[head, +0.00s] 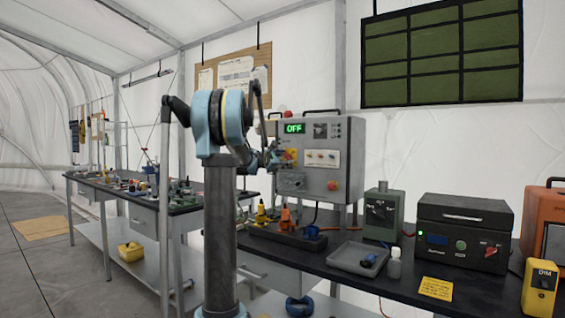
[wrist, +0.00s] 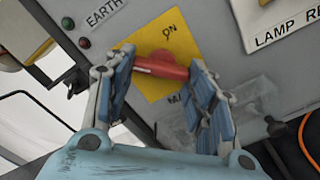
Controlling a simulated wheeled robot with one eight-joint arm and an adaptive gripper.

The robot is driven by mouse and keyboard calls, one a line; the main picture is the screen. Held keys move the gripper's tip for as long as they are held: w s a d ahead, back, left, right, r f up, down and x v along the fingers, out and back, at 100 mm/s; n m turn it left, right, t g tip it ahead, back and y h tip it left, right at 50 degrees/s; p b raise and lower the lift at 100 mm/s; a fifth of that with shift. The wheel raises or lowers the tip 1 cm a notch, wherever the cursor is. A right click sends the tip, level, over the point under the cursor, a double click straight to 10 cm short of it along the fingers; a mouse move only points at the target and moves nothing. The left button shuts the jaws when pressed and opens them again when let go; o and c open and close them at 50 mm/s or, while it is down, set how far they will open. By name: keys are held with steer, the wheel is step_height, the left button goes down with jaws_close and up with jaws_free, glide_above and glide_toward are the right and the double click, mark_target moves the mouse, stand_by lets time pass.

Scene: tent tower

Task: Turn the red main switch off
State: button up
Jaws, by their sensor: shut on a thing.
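The red main switch (wrist: 160,68) is a red handle on a yellow plate (wrist: 150,93), seen in the wrist view. The plate shows the word ON above the handle, and part of a label starting "MA" below it. The handle lies almost level across the picture, at a slant to the tilted plate. My gripper (wrist: 160,62) has its blue-padded fingers at the two ends of the handle, shut on it. In the head view my gripper (head: 275,158) is at the left part of the grey panel (head: 345,150), and the handle is mostly hidden there.
The panel's green display (head: 294,128) reads OFF. A bench (head: 400,290) below carries a grey tray (head: 357,259), a green box (head: 384,214), a black case (head: 463,232) and a yellow DIM box (head: 540,288). An orange cable (wrist: 308,140) hangs at right in the wrist view.

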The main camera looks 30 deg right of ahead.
steer(key=shift+f, duration=0.1)
stand_by(0.3)
steer(key=o, duration=1.1)
steer(key=shift+c, duration=0.2)
steer(key=v, duration=1.2)
steer(key=shift+w+f, duration=0.1)
steer(key=s+a+f+m+g+y, duration=0.2)
steer(key=s+a+f+m+y, duration=0.4)
steer(key=s+a+f, duration=1.3)
steer(key=s+a+f+m+g+y, duration=0.2)
steer(key=s+a+f+m+y, duration=0.5)
steer(key=s+a+f, duration=1.2)
step_height(320, 180, down, 3)
steer(key=a+y, duration=0.3)
steer(key=shift+f+g+y, duration=0.25)
steer(key=shift+g+y, duration=0.05)
